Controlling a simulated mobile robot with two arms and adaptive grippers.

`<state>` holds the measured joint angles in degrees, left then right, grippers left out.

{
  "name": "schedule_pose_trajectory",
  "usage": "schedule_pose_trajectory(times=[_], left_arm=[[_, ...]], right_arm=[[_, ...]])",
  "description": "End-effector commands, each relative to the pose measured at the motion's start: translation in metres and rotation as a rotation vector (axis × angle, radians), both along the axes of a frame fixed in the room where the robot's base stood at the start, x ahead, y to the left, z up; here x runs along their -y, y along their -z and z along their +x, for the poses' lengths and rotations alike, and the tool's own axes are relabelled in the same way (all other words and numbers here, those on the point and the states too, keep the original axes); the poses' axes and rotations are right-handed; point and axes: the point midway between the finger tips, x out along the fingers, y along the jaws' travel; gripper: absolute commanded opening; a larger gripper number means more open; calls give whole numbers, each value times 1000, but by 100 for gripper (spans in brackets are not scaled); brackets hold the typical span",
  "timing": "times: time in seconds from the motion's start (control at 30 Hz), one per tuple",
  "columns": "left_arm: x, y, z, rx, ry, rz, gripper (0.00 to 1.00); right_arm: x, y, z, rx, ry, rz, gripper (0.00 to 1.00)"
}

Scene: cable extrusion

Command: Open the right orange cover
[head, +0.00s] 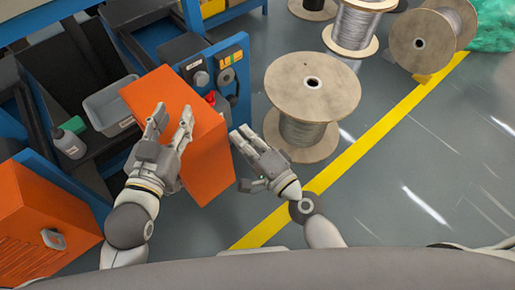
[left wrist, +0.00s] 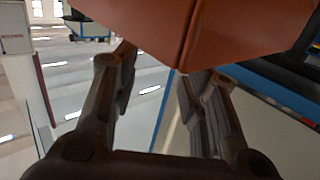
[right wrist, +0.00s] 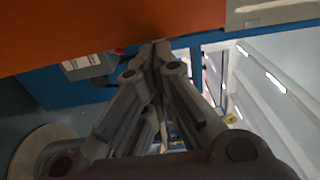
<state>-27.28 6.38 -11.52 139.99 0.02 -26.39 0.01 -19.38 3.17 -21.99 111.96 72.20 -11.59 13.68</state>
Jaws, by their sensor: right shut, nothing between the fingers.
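The right orange cover (head: 211,160) is a box-shaped panel at the centre left of the head view, standing out at an angle from the blue machine frame, with the machine's inside visible to its left. My left gripper (head: 173,116) is open and overlaps the cover in the head view; I cannot tell whether it touches. In the left wrist view the cover (left wrist: 140,22) lies just past the spread fingers. My right gripper (head: 241,132) is shut and empty, just right of the cover. In the right wrist view the cover (right wrist: 120,28) spans the top, above the closed fingertips.
Another orange cover (head: 40,225) with a metal latch is at lower left. A grey bin (head: 108,103) and a bottle (head: 68,145) sit inside the machine. A control panel (head: 222,73) is behind the right cover. A large cable spool (head: 312,88) stands near my right gripper. Floor at right is clear.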

Motion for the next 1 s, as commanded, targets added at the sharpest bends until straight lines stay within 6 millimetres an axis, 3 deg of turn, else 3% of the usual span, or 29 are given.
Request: schedule_pose_trajectory(times=[0.4,0.8,1.0], left_arm=[[0,0,0,2,0,0,40],[0,-1,0,2,0,0,40],[0,-1,0,1,0,0,40]], right_arm=[[22,0,-35,0,-5,-4,0],[37,1,-58,0,-5,-5,0],[52,1,-81,-3,-4,-3,0]])
